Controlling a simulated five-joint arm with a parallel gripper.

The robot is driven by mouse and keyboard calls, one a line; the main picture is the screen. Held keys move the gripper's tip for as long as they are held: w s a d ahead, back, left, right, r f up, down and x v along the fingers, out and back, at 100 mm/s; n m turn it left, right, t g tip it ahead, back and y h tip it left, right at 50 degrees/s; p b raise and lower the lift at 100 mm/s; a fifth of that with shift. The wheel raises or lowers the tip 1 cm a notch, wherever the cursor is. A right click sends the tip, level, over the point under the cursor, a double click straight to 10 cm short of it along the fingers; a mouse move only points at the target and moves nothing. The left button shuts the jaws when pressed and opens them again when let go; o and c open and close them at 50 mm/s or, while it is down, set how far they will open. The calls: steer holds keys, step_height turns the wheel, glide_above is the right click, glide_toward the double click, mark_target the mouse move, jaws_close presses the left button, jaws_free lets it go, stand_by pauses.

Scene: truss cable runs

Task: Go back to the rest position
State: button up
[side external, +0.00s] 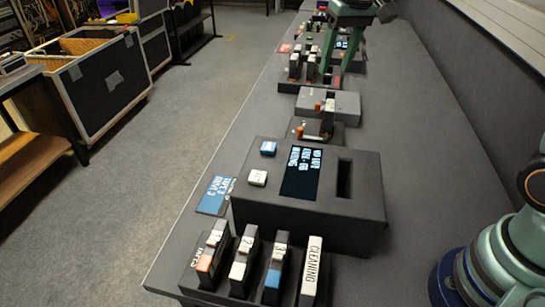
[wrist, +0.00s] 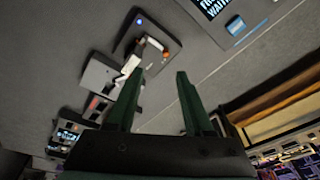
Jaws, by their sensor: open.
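My gripper (side external: 338,66) is at the top of the side view, above the far part of the grey bench (side external: 235,150). Its two green fingers point down. In the wrist view my gripper (wrist: 158,78) shows both fingers spread apart with nothing between them. Beyond the fingertips lies a small dark base (wrist: 150,45) with a white and orange piece on it. I cannot tell from these views whether the fingers touch anything on the bench.
A dark box (side external: 330,205) with a lit screen and a slot stands at the near end. A rack (side external: 215,285) of upright cartridges is in front of it. A grey block (side external: 345,103) and more racks (side external: 300,75) stand farther back. A wall runs along the right.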

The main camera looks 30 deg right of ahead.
steer(key=s+d+f+n+t, duration=0.1)
steer(key=s+n+t, duration=0.1)
steer(key=s, duration=1.3)
steer(key=shift+s+f+t, duration=0.35)
steer(key=shift+t, duration=0.35)
